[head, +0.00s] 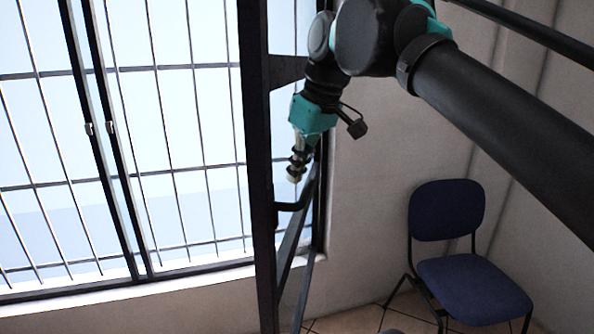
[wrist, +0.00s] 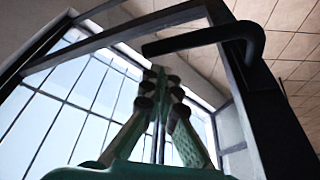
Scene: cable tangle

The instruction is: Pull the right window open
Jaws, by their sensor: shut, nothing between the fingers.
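The right window (head: 262,150) is a dark-framed sash that stands swung out into the room in the head view, its edge upright left of my arm. Its dark bent handle (head: 293,205) sticks out to the right from that edge. In the wrist view the handle (wrist: 205,36) crosses the upper middle, joined to the dark upright (wrist: 262,110). My gripper (head: 294,177) is shut and empty, pointing down just above the handle in the head view. In the wrist view its fingertips (wrist: 160,76) meet below the handle bar; I cannot tell whether they touch it.
A barred window opening (head: 180,140) with two thin dark uprights fills the left. A blue chair (head: 465,275) stands on the tiled floor at lower right. The pale wall (head: 365,230) lies right of the window. A sill runs below the opening.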

